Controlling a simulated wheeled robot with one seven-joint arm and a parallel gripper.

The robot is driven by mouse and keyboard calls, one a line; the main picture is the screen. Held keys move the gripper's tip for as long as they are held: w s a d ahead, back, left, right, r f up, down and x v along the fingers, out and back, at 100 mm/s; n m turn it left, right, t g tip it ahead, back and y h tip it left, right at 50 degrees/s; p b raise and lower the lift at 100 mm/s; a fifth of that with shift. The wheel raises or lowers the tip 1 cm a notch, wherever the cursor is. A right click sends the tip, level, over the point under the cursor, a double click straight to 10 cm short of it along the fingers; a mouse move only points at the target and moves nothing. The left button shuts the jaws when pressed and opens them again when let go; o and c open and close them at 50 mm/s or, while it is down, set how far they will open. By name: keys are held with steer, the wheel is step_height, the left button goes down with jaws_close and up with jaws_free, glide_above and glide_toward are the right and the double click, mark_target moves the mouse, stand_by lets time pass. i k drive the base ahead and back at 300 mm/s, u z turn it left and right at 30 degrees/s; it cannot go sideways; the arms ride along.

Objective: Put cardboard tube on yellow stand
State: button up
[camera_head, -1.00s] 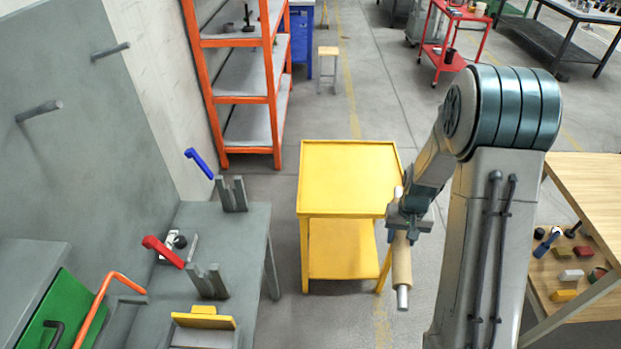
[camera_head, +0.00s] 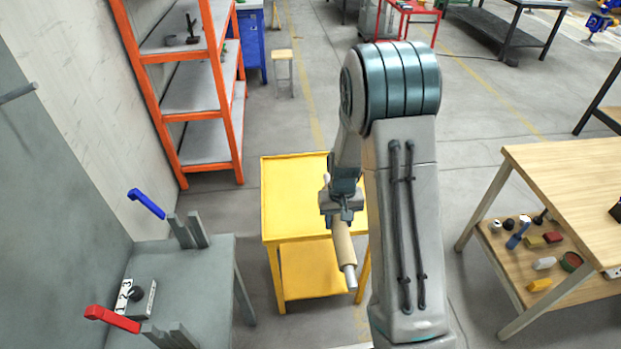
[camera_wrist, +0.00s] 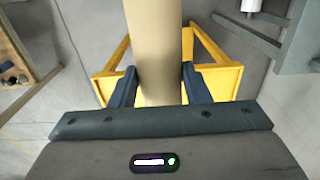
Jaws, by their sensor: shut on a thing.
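The cardboard tube (camera_head: 343,243) is tan with a grey metal end at its lower tip. It hangs tilted from my gripper (camera_head: 342,212), which is shut on it. In the wrist view the tube (camera_wrist: 155,50) runs between the two dark fingers of my gripper (camera_wrist: 160,88). The yellow stand (camera_head: 290,190) has a flat top and a lower shelf. It is beyond the tube in the head view, and its bare top looks empty. My arm hides part of its right side. The tube is held in front of the stand, apart from its top as far as I can tell.
A grey bench (camera_head: 205,262) with upright brackets, a red-handled and a blue-handled part stands at left. An orange shelf (camera_head: 190,90) is behind it. A wooden table (camera_head: 570,180) with small items on its lower shelf is at right. Floor between is clear.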

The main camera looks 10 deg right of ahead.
mark_target(317, 188)
steer(key=z, duration=0.05)
steer(key=i, duration=1.2)
